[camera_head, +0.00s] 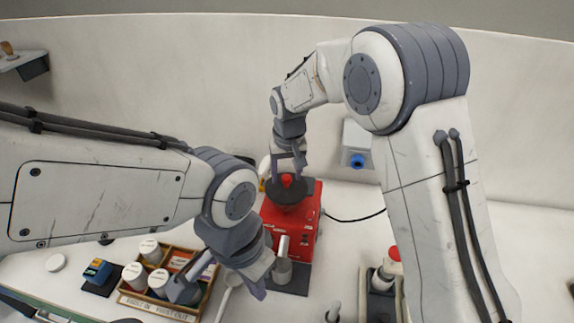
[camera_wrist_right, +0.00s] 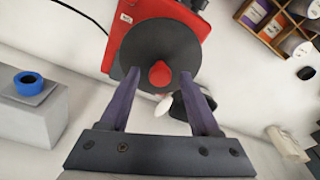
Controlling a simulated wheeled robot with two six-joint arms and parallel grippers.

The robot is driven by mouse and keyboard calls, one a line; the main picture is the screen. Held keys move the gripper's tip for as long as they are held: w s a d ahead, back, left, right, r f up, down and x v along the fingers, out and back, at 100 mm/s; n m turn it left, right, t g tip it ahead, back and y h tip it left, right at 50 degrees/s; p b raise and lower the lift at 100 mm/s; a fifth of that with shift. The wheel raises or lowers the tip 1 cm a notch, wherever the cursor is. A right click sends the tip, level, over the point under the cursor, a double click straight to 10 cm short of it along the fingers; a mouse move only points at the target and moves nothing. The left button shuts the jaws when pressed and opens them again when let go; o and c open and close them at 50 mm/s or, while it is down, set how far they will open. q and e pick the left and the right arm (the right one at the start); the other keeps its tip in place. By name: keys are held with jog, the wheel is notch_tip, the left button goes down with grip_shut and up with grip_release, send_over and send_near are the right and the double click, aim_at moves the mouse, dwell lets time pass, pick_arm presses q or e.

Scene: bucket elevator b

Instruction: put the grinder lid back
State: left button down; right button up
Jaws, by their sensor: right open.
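The red grinder (camera_head: 292,228) stands on the white table, with a dark round lid (camera_head: 284,191) at its top. A red knob (camera_head: 287,180) is in the middle of the lid. In the right wrist view the lid (camera_wrist_right: 158,45) covers part of the red body (camera_wrist_right: 97,43). My right gripper (camera_head: 288,160) is above the lid; in its wrist view the open fingers (camera_wrist_right: 160,78) are on either side of the red knob, with gaps. My left gripper (camera_head: 222,287) is lower, in front of the grinder, with its fingers spread and nothing seen between them.
A wooden tray (camera_head: 158,308) with several white-capped jars is at the lower left, with a small blue device (camera_head: 97,271) beside it. A grey box with a blue ring (camera_head: 357,161) is behind right of the grinder. A black cable (camera_head: 355,218) crosses open table.

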aim_at(288, 191)
notch_tip(288, 191, up, 12)
jog(key=s+b, duration=0.2)
jog(key=b, duration=0.1)
jog(key=s+d+f+n, duration=0.1)
jog(key=s+f, duration=0.1)
jog(key=s, duration=0.8)
jog(key=s+d+f+n+g, duration=0.1)
jog(key=s+d+f+n, duration=0.1)
jog(key=s, duration=0.8)
jog(key=s+d+f+n, duration=0.1)
jog(key=s+f, duration=0.3)
jog(key=s, duration=0.6)
jog(key=shift+d+f+n+g+y, duration=0.3)
jog(key=shift+d+n+g, duration=0.1)
jog(key=shift+n, duration=0.2)
